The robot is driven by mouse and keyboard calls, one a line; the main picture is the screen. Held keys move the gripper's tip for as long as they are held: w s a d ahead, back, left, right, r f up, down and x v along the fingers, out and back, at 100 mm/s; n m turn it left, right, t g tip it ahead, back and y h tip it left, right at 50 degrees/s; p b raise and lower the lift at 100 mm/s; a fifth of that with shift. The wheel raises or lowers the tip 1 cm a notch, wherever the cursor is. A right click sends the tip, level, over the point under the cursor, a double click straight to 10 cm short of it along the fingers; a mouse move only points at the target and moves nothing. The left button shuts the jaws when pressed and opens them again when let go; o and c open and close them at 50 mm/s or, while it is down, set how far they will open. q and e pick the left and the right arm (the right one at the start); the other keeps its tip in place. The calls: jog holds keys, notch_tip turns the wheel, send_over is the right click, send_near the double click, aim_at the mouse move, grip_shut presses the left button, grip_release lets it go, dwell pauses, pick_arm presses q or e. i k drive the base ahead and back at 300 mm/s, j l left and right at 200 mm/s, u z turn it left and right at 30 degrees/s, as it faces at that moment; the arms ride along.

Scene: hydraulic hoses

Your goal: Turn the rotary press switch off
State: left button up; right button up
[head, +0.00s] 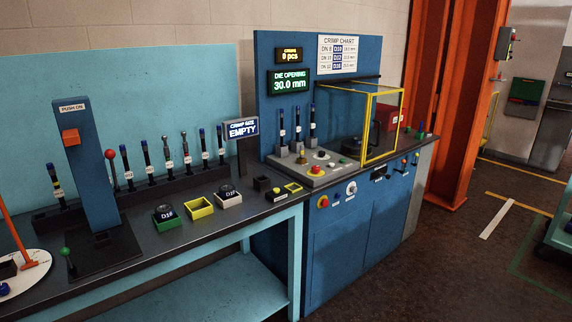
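A round white rotary switch (351,188) with a small dark centre sits on the upper front face of the blue press cabinet (345,240). It is too small to tell which way the knob points. A red round button (323,201) is to its left on the same face. The die opening display (290,81) above is lit and reads 30.0 mm. Neither of my grippers shows in the head view.
A yellow-framed guard (384,126) stands on the press top, beside a grey control box (312,168) with buttons. The light-blue workbench (220,262) adjoins at left, carrying hose ends, dies and a blue push-on post (93,165). Open floor (440,270) lies front right.

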aim_at(316, 169)
jog(key=i+l+u, duration=0.9)
jog(key=i+l, duration=0.4)
jog(key=l, duration=0.15)
jog(key=i+l, duration=0.45)
jog(key=i+l+u, duration=0.1)
jog(key=i+l, duration=0.3)
jog(key=l, duration=0.25)
